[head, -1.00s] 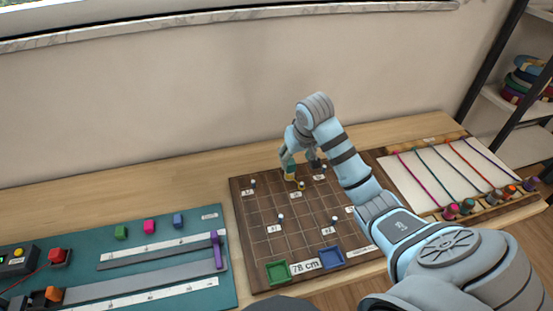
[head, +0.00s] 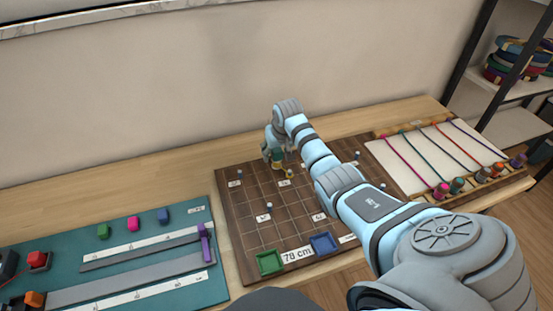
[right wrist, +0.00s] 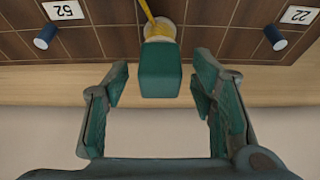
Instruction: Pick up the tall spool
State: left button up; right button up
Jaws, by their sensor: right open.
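What looks like the tall spool is a boxy teal piece (right wrist: 160,70) with yellow on it and a yellow strand running from it, in the right wrist view. It stands near the edge of the brown gridded board (head: 238,221). My right gripper (right wrist: 161,77) is open, with one finger on either side of the teal piece and a gap on both sides. In the head view my right gripper (head: 275,154) is at the back of the board, where its own links partly hide the spool. My left gripper is not in view.
Small blue pegs (head: 269,208) with number cards stand on the board. Green (head: 270,263) and blue (head: 325,243) trays sit at its front. A teal mat (head: 150,262) with colored cubes lies left. A white cord panel (head: 400,172) lies right. The wall is close behind.

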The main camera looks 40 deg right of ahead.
jog(key=shift+r, duration=0.1)
jog(key=shift+c, duration=0.4)
grip_shut()
jog(key=shift+r, duration=0.15)
notch_tip(320, 180, up, 20)
jog(key=p, duration=0.2)
